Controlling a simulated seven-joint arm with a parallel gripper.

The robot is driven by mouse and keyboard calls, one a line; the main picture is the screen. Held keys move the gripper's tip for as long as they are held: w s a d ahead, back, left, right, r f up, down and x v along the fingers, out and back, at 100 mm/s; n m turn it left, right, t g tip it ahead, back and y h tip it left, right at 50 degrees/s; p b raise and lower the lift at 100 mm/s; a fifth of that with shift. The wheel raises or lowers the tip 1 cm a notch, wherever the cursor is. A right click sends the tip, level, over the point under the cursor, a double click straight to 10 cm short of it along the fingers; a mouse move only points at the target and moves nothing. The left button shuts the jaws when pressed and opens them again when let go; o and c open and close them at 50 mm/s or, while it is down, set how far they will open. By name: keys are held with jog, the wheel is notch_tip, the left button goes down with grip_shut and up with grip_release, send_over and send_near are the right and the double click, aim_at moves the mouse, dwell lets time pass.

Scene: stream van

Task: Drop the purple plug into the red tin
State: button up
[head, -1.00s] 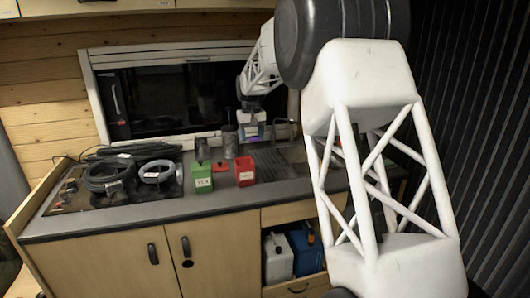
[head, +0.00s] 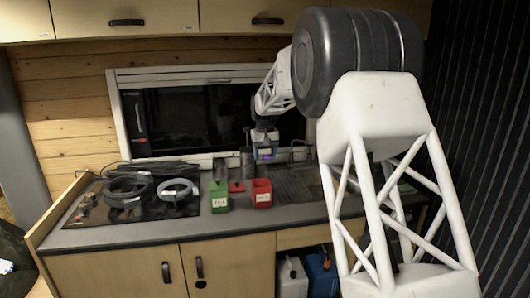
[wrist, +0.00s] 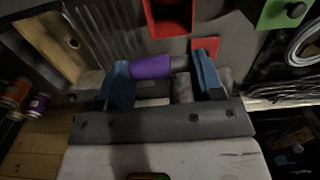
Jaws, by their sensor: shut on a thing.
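The purple plug (wrist: 151,67) is held between the blue fingers of my gripper (wrist: 163,80) in the wrist view, with a grey end towards the right finger. In the head view my gripper (head: 265,153) is above the worktop, behind and above the red tin; the plug is too small there to make out clearly. The red tin (head: 262,195) stands upright on the worktop with its open top showing. In the wrist view the red tin (wrist: 169,27) is at the top edge, partly cut off, apart from the plug.
Dark canisters (head: 247,162) stand behind. Coiled hoses (head: 130,190) lie on the left. A ribbed drainer (head: 292,186) is on the right.

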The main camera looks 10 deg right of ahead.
jog(key=shift+f, duration=2.3)
jog(key=o, duration=1)
jog(key=shift+r, duration=3.9)
